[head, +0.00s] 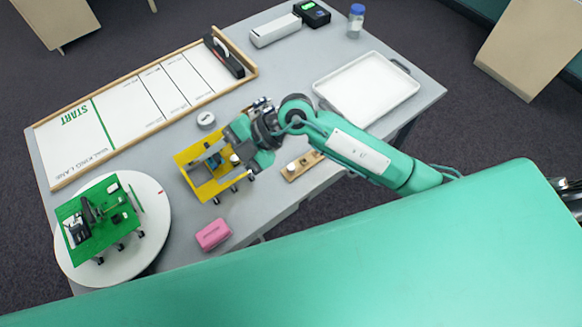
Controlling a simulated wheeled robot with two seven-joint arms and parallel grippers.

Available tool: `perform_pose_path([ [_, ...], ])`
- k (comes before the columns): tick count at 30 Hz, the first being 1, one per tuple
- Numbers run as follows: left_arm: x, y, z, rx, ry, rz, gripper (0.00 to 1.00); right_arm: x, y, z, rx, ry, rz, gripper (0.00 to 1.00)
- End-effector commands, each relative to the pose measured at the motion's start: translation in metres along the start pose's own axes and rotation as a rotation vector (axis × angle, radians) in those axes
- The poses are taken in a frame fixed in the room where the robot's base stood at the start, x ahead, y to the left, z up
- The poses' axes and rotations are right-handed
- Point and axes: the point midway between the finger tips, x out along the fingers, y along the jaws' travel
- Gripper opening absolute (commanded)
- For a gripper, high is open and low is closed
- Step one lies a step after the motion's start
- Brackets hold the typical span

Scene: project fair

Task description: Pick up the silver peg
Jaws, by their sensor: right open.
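I cannot pick out the silver peg for sure. A small wooden block (302,166) lies near the table's front edge with a small pale round piece (291,167) at its left end, partly beside my arm. Another small pale piece (234,158) shows at the right side of the yellow wheeled board (205,188). My right gripper (248,150) is open over the table, between the yellow board and the wooden block. Its fingertips are small and partly hidden by my wrist, and I see nothing held. My left gripper is not in view.
A green wheeled board (75,205) sits on a white round turntable (155,215). A pink block (213,234) lies near the front edge. A white lane board (120,150), a grey round piece (206,119) and a white tray (365,90) lie farther back.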

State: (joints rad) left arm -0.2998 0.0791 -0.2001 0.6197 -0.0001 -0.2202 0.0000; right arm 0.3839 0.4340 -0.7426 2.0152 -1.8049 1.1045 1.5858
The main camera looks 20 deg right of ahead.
Motion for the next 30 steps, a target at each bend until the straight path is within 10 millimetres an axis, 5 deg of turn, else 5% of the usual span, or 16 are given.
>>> perform_pose_path([
  [5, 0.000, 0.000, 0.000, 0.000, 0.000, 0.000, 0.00, -0.028, -0.041, 0.071, 0.080, -0.328, -0.350, 0.46],
  [9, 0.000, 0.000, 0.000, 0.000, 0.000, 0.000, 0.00, -0.070, -0.059, 0.115, 0.175, -0.600, -0.531, 0.46],
  [15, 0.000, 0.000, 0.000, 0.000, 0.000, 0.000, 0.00, -0.115, -0.068, 0.144, 0.270, -0.843, -0.644, 0.46],
  [20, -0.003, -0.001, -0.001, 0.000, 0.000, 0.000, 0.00, -0.118, -0.076, 0.154, 0.292, -0.885, -0.662, 0.46],
  [30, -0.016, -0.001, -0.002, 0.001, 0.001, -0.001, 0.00, -0.089, -0.116, 0.192, 0.291, -0.881, -0.661, 0.46],
])
